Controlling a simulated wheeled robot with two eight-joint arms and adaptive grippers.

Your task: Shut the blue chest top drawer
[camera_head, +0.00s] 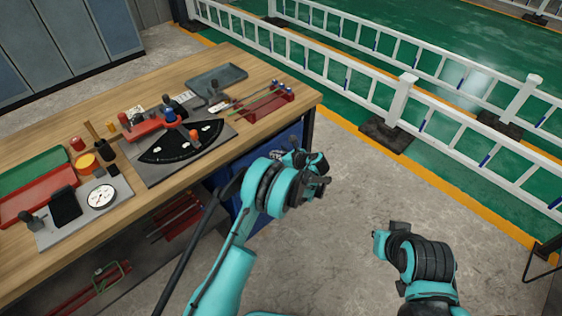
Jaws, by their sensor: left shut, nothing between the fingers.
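The blue chest (290,138) stands under the right end of the wooden workbench. Only parts of its blue side show between the bench top and my left arm. The bench and my arm hide most of it, so I cannot tell its top drawer or how far that drawer stands out. My left gripper (322,181) is shut and empty, in front of the chest at the bench's right end. I cannot tell whether it touches the chest. My right arm is at the lower right, over bare floor, and its gripper fingers do not show.
The wooden workbench (165,75) carries a black fan-shaped dial plate (180,142), a red tray (35,195), a green tray (35,168) and a red rack (265,106). A white railing (335,70) runs behind. Concrete floor (360,195) right of the bench is clear.

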